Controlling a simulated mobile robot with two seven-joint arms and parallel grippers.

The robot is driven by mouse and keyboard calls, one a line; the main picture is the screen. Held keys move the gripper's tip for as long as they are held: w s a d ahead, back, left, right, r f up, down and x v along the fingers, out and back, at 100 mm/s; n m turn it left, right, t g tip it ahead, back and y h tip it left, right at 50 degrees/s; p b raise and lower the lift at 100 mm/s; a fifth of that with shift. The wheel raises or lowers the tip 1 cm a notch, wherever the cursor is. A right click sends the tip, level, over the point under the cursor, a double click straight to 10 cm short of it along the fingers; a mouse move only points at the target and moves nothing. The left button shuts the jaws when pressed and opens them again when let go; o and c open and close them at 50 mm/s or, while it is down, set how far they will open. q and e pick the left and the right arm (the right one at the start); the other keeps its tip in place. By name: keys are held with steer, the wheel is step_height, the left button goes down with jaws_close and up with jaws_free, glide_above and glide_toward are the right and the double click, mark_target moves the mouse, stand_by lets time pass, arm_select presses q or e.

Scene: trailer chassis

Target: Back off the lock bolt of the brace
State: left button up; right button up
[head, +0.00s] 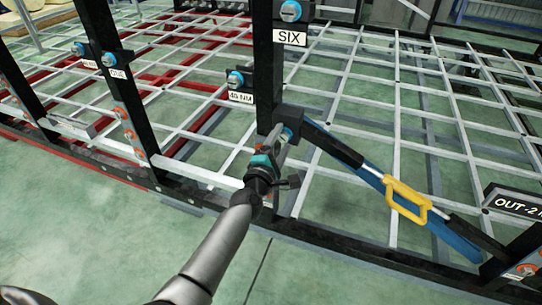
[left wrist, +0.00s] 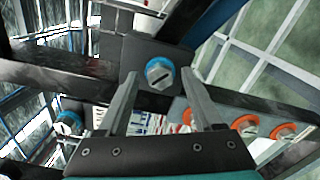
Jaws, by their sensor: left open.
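The brace (head: 350,165) is a blue and black diagonal bar with a yellow handle (head: 407,200). It runs from the black post down to the lower right. At its upper end is a bolt with a blue collar (head: 287,133), partly hidden by my gripper. In the left wrist view this bolt (left wrist: 160,73) has a grey slotted head and sits on a dark plate. My left gripper (head: 277,150) is open and empty. In the left wrist view its fingertips (left wrist: 160,84) point at the bolt, one to each side; contact cannot be told. My right gripper is not in view.
Black posts carry other blue-collared bolts, with labels "SIX" (head: 289,38) and "40 NM" (head: 240,97). Several orange-ringed bolts (left wrist: 283,131) lie right of my fingers. A black rail (head: 330,240) crosses the front. The green floor (head: 90,230) before it is clear.

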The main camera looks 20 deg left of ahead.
arm_select(q)
steer(key=s+p, duration=0.1)
steer(key=s, duration=1.3)
steer(key=shift+s+a, duration=0.25)
steer(key=shift+s, duration=0.15)
steer(key=s+d+f+m+g+h, duration=0.1)
steer(key=s+f+m+g, duration=0.4)
steer(key=f, duration=0.8)
steer(key=s+d+f+m+g, duration=0.1)
steer(key=s+f+m+g, duration=0.35)
steer(key=f, duration=0.85)
steer(key=s+a+f+m+g, duration=0.1)
steer(key=s+f+m, duration=0.4)
steer(key=s, duration=0.5)
steer(key=s+a+f+m+g+y, duration=0.1)
steer(key=s+f+m+g, duration=0.3)
steer(key=s, duration=0.6)
steer(key=s+a+f+m+g, duration=0.1)
steer(key=s+f+m+g, duration=0.1)
steer(key=s+f+m, duration=0.3)
steer(key=s+f, duration=0.2)
steer(key=s, duration=0.2)
steer(key=shift+s+a+f+m+y, duration=0.2)
steer(key=shift+s+f+m+y, duration=0.1)
steer(key=shift+s+f+m, duration=0.1)
steer(key=shift+w+g, duration=0.15)
steer(key=shift+g, duration=0.1)
